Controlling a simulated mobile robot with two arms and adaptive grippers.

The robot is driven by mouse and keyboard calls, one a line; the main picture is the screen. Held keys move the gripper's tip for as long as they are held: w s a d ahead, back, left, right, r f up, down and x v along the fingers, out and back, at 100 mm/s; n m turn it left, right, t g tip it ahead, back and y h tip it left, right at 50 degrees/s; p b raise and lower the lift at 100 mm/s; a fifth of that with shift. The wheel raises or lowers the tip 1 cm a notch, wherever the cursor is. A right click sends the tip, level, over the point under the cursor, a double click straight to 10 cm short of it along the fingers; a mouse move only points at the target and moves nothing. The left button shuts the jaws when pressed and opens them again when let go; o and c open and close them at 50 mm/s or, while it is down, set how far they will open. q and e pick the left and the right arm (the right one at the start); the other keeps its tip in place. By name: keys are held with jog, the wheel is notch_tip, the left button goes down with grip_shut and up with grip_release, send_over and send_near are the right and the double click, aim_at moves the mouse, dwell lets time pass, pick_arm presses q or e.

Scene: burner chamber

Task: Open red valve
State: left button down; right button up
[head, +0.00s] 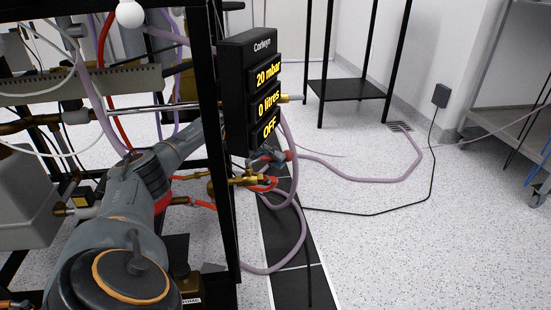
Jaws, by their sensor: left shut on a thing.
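My left gripper (270,158) shows small and partly hidden just below the display box. It is shut on a small red part (288,155) that looks like the red valve's handle, with a pale purple hose beside it. Just below is a brass valve fitting (238,181) with another red piece (265,184) under it, close to but apart from my fingers. My left arm reaches in from the lower left and passes behind the black post. My right gripper is not in view.
The black display box (250,90) reads 20 mbar, 0 litres and OFF. A black frame post (217,170) stands in front of my arm. Purple hoses (350,178) and a black cable (370,214) lie on the speckled floor. The floor at right is largely clear.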

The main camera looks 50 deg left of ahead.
pick_arm(q)
jog(key=shift+w, duration=0.1)
jog(key=c, duration=1.3)
grip_release()
jog(key=shift+d, duration=0.1)
